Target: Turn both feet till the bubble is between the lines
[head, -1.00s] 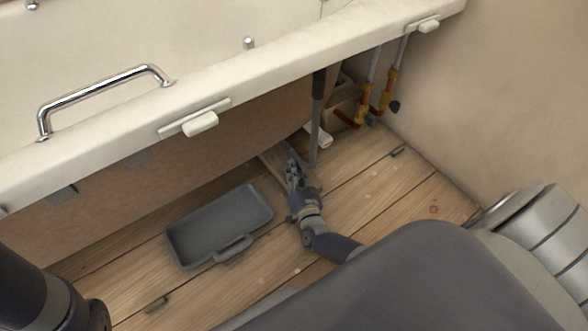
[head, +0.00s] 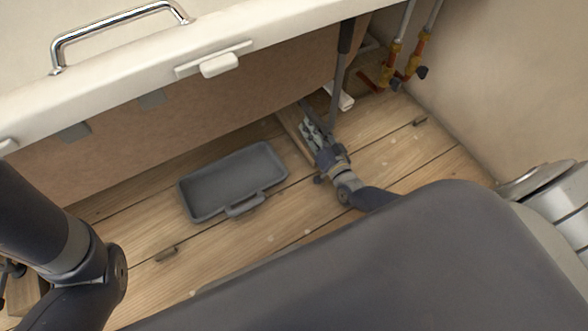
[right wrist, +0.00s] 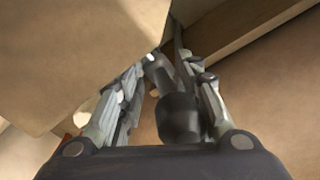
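My right gripper (head: 312,130) reaches low under the bathtub (head: 150,140), beside a wooden board (head: 291,128) on the floor. In the right wrist view its two fingers (right wrist: 160,95) stand apart on either side of a dark cylindrical part, apparently a foot (right wrist: 180,118). The part lies nearer the right finger; I cannot tell whether they touch. My left arm comes in at lower left; a dark piece at the left edge, apparently my left gripper (head: 10,270), is mostly cut off above a wooden block (head: 28,292). No bubble or lines can be made out.
A grey tray (head: 235,182) lies on the plank floor, left of my right gripper. A dark-topped pole (head: 340,75) stands behind the gripper. Pipes with valves (head: 388,72) are at the back right. A chrome handle (head: 120,25) and white fitting (head: 219,65) are on the tub.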

